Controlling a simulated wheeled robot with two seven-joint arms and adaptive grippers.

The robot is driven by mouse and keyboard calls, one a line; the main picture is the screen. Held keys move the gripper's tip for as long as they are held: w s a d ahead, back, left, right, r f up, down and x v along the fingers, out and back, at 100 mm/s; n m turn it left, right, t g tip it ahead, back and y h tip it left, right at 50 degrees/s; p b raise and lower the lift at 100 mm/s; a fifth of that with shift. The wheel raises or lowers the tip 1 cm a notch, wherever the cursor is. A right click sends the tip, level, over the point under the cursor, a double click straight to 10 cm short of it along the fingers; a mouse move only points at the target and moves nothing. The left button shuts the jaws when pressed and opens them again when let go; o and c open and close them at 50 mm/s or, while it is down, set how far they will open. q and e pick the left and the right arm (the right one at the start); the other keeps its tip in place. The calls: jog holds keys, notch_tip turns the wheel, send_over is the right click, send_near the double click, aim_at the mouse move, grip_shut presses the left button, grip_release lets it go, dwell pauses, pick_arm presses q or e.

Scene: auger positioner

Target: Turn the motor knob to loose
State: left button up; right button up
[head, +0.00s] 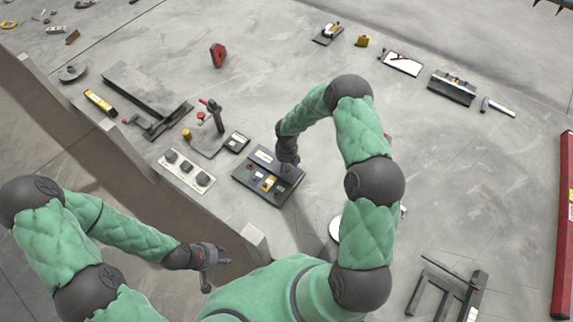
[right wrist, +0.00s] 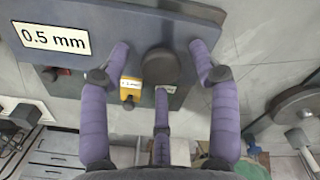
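A dark grey device box (head: 258,186) with small coloured parts lies on the floor in the middle of the head view. In the right wrist view its face (right wrist: 110,12) bears a white "0.5 mm" label (right wrist: 54,39). A dark round knob (right wrist: 160,67) sits between the spread fingers of my right gripper (right wrist: 160,80); I cannot read which setting it has or confirm it is the motor knob. The fingers look apart from it. In the head view my right gripper (head: 288,154) is over the box's right part. My left gripper (head: 216,268) is empty, with fingers apart, at lower left.
A white plate with dark blocks (head: 187,171) lies left of the box, and a small dark device (head: 237,141) lies behind it. A yellow part (right wrist: 130,92) is beside the knob. A brown low wall (head: 130,165) runs along the left.

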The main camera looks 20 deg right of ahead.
aim_at(287, 167)
notch_tip(287, 167, up, 12)
dwell(0.7)
jog(key=shift+s+f, duration=0.1)
dwell(0.4)
